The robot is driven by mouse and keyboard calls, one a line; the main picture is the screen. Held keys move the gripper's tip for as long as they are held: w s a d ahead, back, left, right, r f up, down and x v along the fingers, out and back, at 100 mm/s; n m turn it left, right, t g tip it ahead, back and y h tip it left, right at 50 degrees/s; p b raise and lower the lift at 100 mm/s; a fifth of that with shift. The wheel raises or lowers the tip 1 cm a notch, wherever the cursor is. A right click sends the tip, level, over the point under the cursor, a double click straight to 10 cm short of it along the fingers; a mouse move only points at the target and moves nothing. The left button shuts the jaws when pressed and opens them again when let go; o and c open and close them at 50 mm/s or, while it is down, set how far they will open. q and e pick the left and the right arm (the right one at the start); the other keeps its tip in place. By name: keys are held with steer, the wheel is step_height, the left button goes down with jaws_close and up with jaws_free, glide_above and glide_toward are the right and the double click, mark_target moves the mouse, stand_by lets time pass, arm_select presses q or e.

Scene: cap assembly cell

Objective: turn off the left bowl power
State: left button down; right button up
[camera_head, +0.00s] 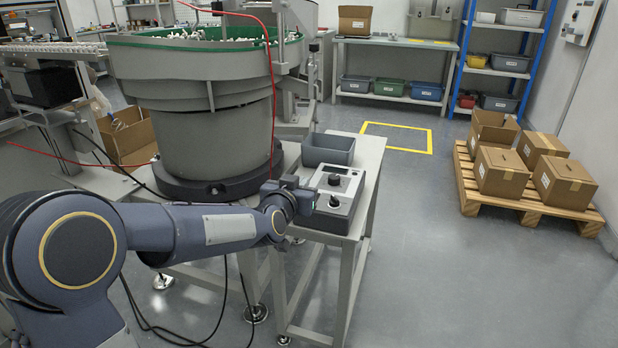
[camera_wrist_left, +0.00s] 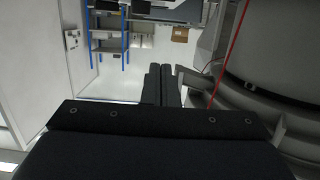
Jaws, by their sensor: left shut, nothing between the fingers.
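The bowl feeder (camera_head: 205,95) with a green inner rim stands on a light metal table (camera_head: 360,165). The control box (camera_head: 334,200) sits on the table's right part, with a dark knob on its upper panel and another on its lower front. My left gripper (camera_head: 306,200) is at the left side of this box, close to it; I cannot tell whether it touches. In the left wrist view its two dark fingers (camera_wrist_left: 161,85) are together with nothing between them. The power switch itself cannot be made out behind the gripper. My right gripper is not in view.
A grey bin (camera_head: 328,150) stands on the table behind the control box. A red cable (camera_head: 272,90) hangs in front of the bowl. A pallet (camera_head: 530,207) with cardboard boxes lies at the right. The floor between table and pallet is clear.

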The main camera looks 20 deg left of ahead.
arm_select(q)
steer(key=s, duration=0.1)
steer(key=s+r, duration=0.1)
steer(key=s, duration=0.1)
steer(key=shift+s+r+p, duration=0.1)
steer(key=shift+s+p, duration=0.05)
steer(key=shift+p, duration=0.2)
steer(key=s+f+n+g+h, duration=0.1)
steer(key=s+f+g, duration=0.2)
steer(key=s, duration=0.9)
steer(key=s+f+g+h, duration=0.1)
steer(key=s+f+g, duration=0.3)
steer(key=s, duration=0.7)
steer(key=s+f+n+g+h, duration=0.1)
steer(key=s+f+g, duration=0.2)
steer(key=s, duration=0.9)
step_height(320, 180, up, 29)
steer(key=p, duration=2.9)
steer(key=shift+w+d, duration=0.15)
steer(key=shift+d, duration=0.15)
